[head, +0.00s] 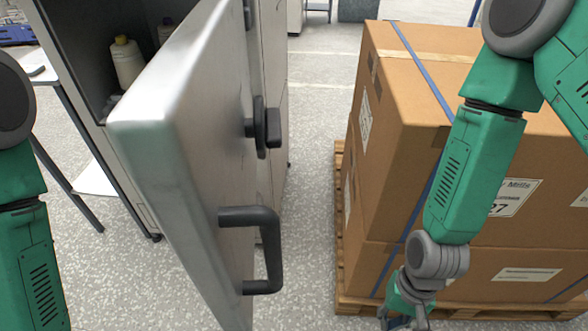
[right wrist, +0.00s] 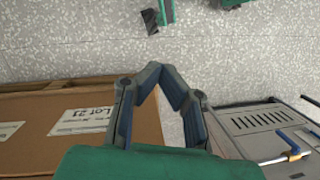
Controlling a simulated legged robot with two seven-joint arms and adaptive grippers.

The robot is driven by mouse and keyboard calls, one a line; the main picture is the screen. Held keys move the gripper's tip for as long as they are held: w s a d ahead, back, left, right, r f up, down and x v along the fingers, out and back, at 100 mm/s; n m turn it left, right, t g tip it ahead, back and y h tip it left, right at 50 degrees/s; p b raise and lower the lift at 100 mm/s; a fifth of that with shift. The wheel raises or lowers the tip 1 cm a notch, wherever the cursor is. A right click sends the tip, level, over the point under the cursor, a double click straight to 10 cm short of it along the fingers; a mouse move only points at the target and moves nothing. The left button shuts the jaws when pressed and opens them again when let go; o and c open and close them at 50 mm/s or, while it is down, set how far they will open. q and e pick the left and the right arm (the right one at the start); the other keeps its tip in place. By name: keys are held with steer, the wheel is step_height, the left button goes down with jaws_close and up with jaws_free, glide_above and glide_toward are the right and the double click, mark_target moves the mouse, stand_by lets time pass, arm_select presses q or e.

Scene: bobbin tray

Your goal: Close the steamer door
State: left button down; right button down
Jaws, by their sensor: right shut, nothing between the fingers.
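The steamer door (head: 190,120) is a thick silver panel. In the head view it stands swung open towards me, in front of the steamer's dark interior (head: 85,45). My right gripper (head: 400,320) is low at the bottom edge, right of the handle and apart from the door. In the right wrist view its fingers (right wrist: 162,74) meet at the tips with nothing between them. My left arm shows at the left edge; its gripper is out of view.
Large cardboard boxes (head: 420,170) stand on a wooden pallet (head: 345,290) to the right, behind my right arm. Speckled floor (head: 312,110) is clear between door and boxes. A grey slotted surface (right wrist: 265,120) shows in the right wrist view.

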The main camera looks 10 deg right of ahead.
steer(key=w+a+r+m+g+y+p, duration=0.1)
steer(key=w+a+r+m+y+p, duration=0.15)
steer(key=r+p, duration=0.75)
steer(key=w+a+r+m+g+y+p, duration=0.1)
steer(key=w+a+r+m+y+p, duration=0.2)
steer(key=r, duration=1.2)
steer(key=w+a+r+m+y+p, duration=0.1)
steer(key=w+a+r+p, duration=0.25)
steer(key=r+p, duration=0.75)
steer(key=s+a+f+b, duration=0.1)
steer(key=s+a+f, duration=0.4)
steer(key=a, duration=0.4)
steer(key=shift+a, duration=0.25)
steer(key=shift+f+h, duration=0.1)
steer(key=shift+h, duration=0.15)
